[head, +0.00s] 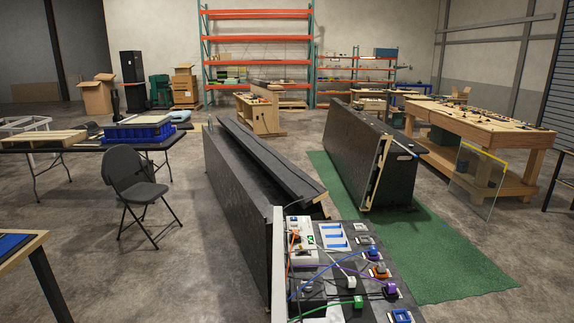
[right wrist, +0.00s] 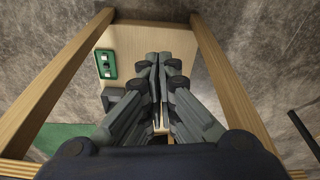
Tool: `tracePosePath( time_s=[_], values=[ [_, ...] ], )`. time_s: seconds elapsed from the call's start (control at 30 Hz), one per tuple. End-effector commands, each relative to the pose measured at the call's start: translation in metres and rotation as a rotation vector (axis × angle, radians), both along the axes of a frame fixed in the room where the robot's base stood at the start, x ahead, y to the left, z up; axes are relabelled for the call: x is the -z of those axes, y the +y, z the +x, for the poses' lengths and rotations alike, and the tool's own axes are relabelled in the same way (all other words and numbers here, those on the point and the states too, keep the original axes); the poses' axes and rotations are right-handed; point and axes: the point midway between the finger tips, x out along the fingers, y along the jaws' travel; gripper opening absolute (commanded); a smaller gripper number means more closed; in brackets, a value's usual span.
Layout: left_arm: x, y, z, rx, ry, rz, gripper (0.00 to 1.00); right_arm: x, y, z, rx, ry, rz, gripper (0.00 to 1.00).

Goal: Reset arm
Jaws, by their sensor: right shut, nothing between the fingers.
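My right gripper (right wrist: 163,62) shows in the right wrist view with its two fingers together and nothing between them. It is in front of a light wooden panel (right wrist: 140,38) set in a wooden frame (right wrist: 232,75). A green plate (right wrist: 106,64) with a dark centre is on the panel, left of the fingers. Neither gripper shows in the head view. The console (head: 372,278) is at the bottom centre of the head view, with a white unit (head: 302,240), coloured cables and several plugs on it.
Long black panels (head: 238,190) stand behind the console, with another black block (head: 365,150) on a green mat (head: 440,255). A folding chair (head: 135,185) and a table (head: 85,143) are at left. A wooden workbench (head: 480,125) is at right.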

Motion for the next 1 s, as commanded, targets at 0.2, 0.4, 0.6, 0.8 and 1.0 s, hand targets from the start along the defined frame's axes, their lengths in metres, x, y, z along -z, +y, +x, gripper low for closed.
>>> tracePosePath(
  time_s=[0.2,0.4,0.6,0.8,1.0],
  values=[
    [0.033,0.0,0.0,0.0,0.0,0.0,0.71,0.117,-0.006,-0.04,-0.008,0.047,-0.006,0.0],
    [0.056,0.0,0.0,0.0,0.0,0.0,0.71,0.202,-0.014,-0.091,-0.017,0.082,-0.01,0.0],
    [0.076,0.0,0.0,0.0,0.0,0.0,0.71,0.262,-0.024,-0.146,-0.023,0.111,-0.015,0.0],
    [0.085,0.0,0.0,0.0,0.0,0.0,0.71,0.286,-0.031,-0.179,-0.028,0.125,-0.018,0.0],
    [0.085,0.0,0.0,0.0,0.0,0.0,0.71,0.288,-0.032,-0.185,-0.029,0.127,-0.018,0.0]
  ],
)
